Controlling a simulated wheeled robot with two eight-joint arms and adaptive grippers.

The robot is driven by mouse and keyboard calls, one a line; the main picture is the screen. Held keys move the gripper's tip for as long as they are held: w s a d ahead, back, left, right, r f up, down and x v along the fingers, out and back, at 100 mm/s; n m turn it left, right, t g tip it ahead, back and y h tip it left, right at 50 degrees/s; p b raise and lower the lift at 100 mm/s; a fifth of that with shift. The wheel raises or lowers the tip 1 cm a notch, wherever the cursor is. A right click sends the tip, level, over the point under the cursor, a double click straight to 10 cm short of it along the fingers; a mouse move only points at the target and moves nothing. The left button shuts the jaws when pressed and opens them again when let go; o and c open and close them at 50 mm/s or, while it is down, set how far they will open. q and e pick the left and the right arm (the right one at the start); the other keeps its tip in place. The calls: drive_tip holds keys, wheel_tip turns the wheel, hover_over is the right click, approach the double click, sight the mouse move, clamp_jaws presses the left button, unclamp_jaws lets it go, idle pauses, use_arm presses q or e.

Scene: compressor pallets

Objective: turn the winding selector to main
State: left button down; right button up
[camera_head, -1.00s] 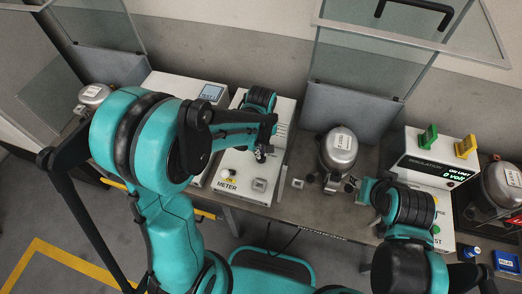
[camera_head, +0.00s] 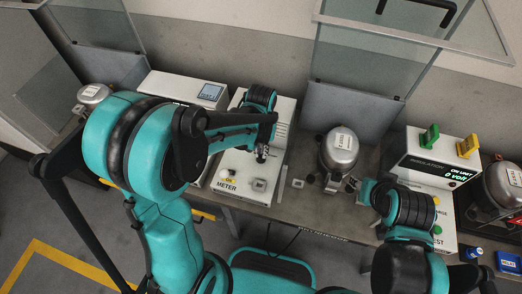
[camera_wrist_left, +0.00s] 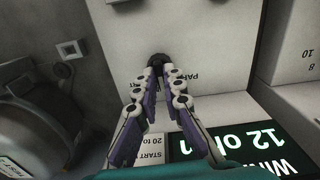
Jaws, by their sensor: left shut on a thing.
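The winding selector is a small dark knob (camera_wrist_left: 157,60) on a white panel in the left wrist view. My left gripper (camera_wrist_left: 158,72) is shut on it, with both fingertips meeting at the knob. Printed lettering beside it is partly hidden by the fingers. In the head view my left gripper (camera_head: 262,155) is over the white meter unit (camera_head: 232,166), and the knob itself is too small to make out. My right gripper (camera_head: 353,186) is near the silver compressor's base, mostly hidden by its own wrist, so its jaws are unclear.
A silver compressor (camera_head: 339,149) stands on the grey bench (camera_head: 300,215). The insulation tester (camera_head: 440,160) with green and yellow clips is to its right, with another compressor (camera_head: 503,185) beyond. Glass screens (camera_head: 366,72) rise behind. A lit display (camera_wrist_left: 240,148) shows "12 ohm".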

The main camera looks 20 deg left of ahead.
use_arm(q)
drive_tip(key=shift+m, duration=0.4)
drive_tip(key=c, duration=1.6)
unclamp_jaws()
drive_tip(key=shift+c, duration=0.2)
wheel_tip(320, 180, up, 12)
drive_tip(key=s+a+t+b, duration=0.1)
drive_tip(key=s+a+t, duration=0.4)
drive_tip(key=s, duration=0.5)
drive_tip(key=shift+s+f+t, duration=0.15)
drive_tip(key=shift+s+t, duration=0.1)
drive_tip(key=shift+t, duration=0.85)
